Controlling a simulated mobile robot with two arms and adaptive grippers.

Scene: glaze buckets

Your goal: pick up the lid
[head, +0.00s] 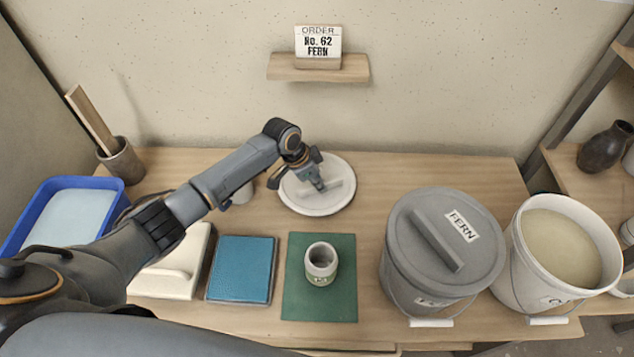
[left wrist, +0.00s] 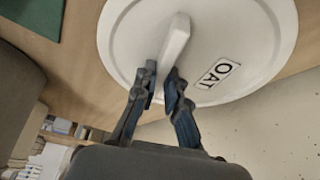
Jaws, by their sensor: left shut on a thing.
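A round white lid (head: 299,200) with a bar handle is at the back middle of the table. In the left wrist view the lid (left wrist: 255,42) shows an OAT label. My left gripper (head: 319,186) is above it, its fingers shut on the bar handle; the fingers also show in the left wrist view (left wrist: 161,88). I cannot tell whether the lid touches the table. A second lid (head: 405,215), grey and labelled FERN, sits on the grey bucket (head: 405,283). My right gripper is not in view.
An open white bucket (head: 512,270) of beige glaze stands at the right. A small cup (head: 321,264) stands on a green mat (head: 336,305). A blue tile (head: 241,270), a blue tub (head: 30,205) and a pot with sticks (head: 122,160) are left. An order card (head: 318,42) stands on the wall shelf.

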